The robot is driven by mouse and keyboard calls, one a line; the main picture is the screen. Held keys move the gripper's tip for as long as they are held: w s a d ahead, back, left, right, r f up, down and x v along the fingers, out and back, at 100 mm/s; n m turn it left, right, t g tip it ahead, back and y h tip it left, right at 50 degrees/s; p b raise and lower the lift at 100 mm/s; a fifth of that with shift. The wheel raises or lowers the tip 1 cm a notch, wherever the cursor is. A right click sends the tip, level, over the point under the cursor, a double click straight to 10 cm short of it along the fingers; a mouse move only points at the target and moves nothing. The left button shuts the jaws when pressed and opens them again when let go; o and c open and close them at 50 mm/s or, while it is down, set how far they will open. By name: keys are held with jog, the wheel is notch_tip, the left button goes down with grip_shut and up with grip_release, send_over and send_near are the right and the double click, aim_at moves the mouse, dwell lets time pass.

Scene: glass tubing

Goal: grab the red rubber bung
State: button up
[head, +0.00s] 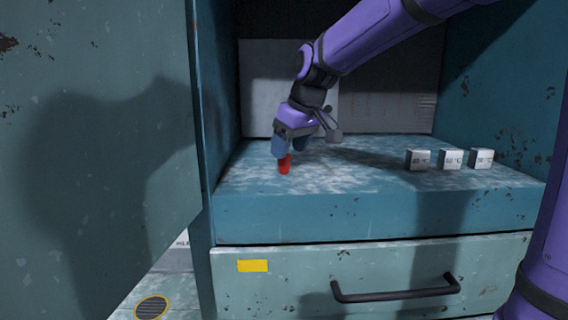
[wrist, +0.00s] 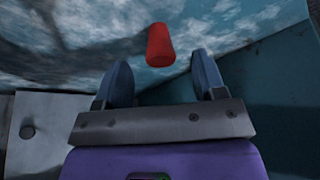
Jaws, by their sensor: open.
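The red rubber bung (head: 284,165) stands on the worn blue shelf at its left part, near the front. In the head view its upper part is hidden by my gripper (head: 288,150), which hangs over it, pointing down. In the wrist view the bung (wrist: 160,45) shows whole, ahead of and between the lines of my two blue fingers. My gripper (wrist: 162,78) is open and empty there, with a wide gap between the fingers. I cannot tell exactly how far the fingertips are from the bung.
Three small white blocks with printed temperatures (head: 450,159) stand in a row on the shelf's right. A cabinet door or wall (head: 100,130) is at the left. A drawer with a black handle (head: 395,292) is below. The shelf between bung and blocks is clear.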

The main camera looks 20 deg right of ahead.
aim_at(284, 172)
jog(key=x, duration=0.4)
jog(key=shift+w+f, duration=0.1)
jog(key=shift+w, duration=0.05)
jog(key=c, duration=1)
